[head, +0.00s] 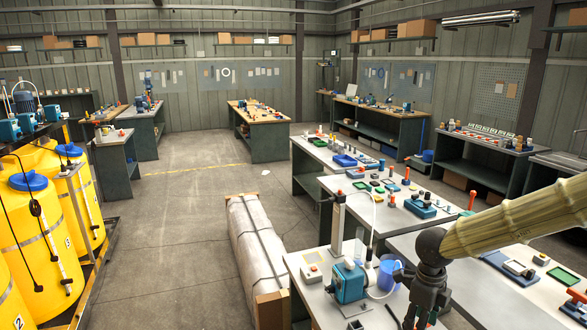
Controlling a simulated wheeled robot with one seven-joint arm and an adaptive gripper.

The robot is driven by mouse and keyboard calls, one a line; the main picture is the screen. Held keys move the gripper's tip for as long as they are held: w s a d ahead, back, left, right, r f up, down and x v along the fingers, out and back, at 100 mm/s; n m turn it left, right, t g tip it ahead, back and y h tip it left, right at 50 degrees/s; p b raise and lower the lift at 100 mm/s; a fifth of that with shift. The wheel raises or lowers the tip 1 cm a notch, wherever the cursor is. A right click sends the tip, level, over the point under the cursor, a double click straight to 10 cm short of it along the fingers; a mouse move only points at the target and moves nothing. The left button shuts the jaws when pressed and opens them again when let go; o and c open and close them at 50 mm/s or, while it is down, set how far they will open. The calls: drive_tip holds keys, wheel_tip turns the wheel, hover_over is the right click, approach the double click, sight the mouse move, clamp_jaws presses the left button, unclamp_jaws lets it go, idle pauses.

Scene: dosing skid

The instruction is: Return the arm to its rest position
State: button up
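My arm comes in from the right edge in a pale yellow ribbed sleeve (515,222). It slants down to the left over the near workbench and ends in a dark wrist. My gripper (418,316) hangs below the wrist, pointing down at the bottom edge of the head view. It is close to a blue jug (389,276), just right of it in the picture. Its fingertips are dark and partly cut off by the frame edge, so I cannot tell how far they are apart. I see no object held in it.
A blue pump (350,283) and a post (338,222) stand on the near bench. More benches with small parts run behind. A long wrapped bundle (262,245) lies on the floor. Yellow tanks (40,225) stand at left. The middle floor (180,220) is free.

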drive_tip(key=s+d+f+n+h, duration=0.1)
drive_tip(key=s+f+n+h, duration=0.1)
drive_tip(key=f+n, duration=0.35)
drive_tip(key=s+d+f+n+h, duration=0.1)
drive_tip(key=s+f+n, duration=0.1)
drive_tip(key=f, duration=0.6)
drive_tip(key=s+a+f+n, duration=0.2)
drive_tip(key=s+f+n, duration=0.2)
drive_tip(key=s, duration=0.1)
drive_tip(key=s+a+f+n+t, duration=0.1)
drive_tip(key=s+a+f+n, duration=0.1)
drive_tip(key=s+f+n, duration=0.2)
drive_tip(key=s+a+f+n+t+y, duration=0.1)
drive_tip(key=s+a+f+n, duration=0.1)
drive_tip(key=s+f+n, duration=0.3)
drive_tip(key=shift+s+a+f, duration=0.1)
drive_tip(key=shift+s+f, duration=0.35)
drive_tip(key=s+a+f+n+g+y, duration=0.1)
drive_tip(key=s+a+f+n, duration=0.1)
drive_tip(key=s, duration=0.3)
drive_tip(key=s+a+f+n+y+b, duration=0.1)
drive_tip(key=s+n, duration=0.1)
drive_tip(key=s, duration=0.3)
drive_tip(key=s+a+f+n+g+y, duration=0.1)
drive_tip(key=s+a+f+n, duration=0.1)
drive_tip(key=s+n, duration=0.15)
wheel_tip(320, 180, down, 9)
drive_tip(key=b, duration=0.9)
drive_tip(key=shift+s+m, duration=0.35)
drive_tip(key=shift+m, duration=0.05)
